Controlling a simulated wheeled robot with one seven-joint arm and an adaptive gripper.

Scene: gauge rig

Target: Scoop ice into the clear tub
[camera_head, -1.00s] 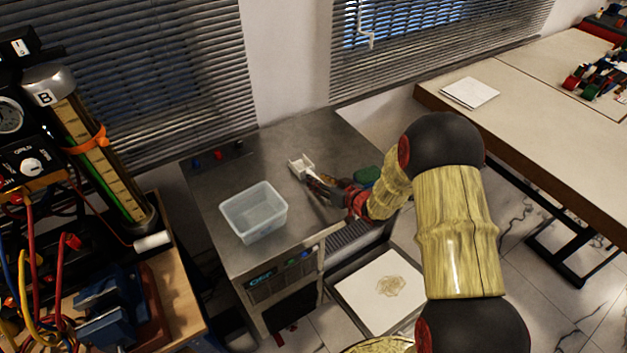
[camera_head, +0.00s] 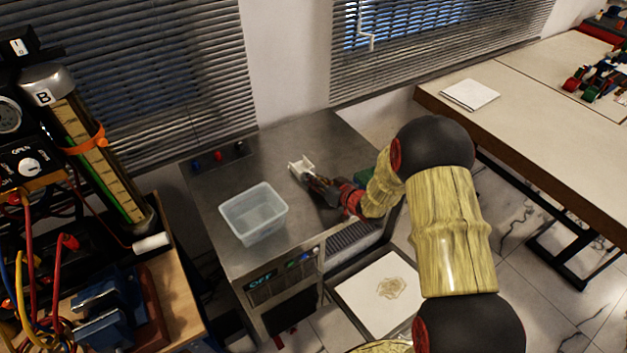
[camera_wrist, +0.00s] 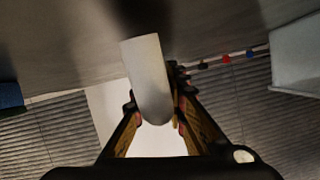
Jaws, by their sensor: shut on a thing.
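The clear tub (camera_head: 252,230) stands upright on the metal counter, left of my gripper. A pale tub-like wall, likely the tub, shows at the right edge of the wrist view (camera_wrist: 297,62). A white scoop (camera_head: 301,166) is above the counter's back half, right of the tub. My gripper (camera_head: 316,183) is shut on the scoop's handle; the pale handle lies between the fingers in the wrist view (camera_wrist: 148,82). The scoop's inside is too small to read. I see no ice clearly.
The metal counter (camera_head: 285,140) has coloured knobs (camera_head: 218,155) at its back left and a slatted opening (camera_head: 352,236) at its front right. A green thing is partly hidden behind my arm. A gauge bench with cables stands left; a pale table (camera_head: 540,115) stands right.

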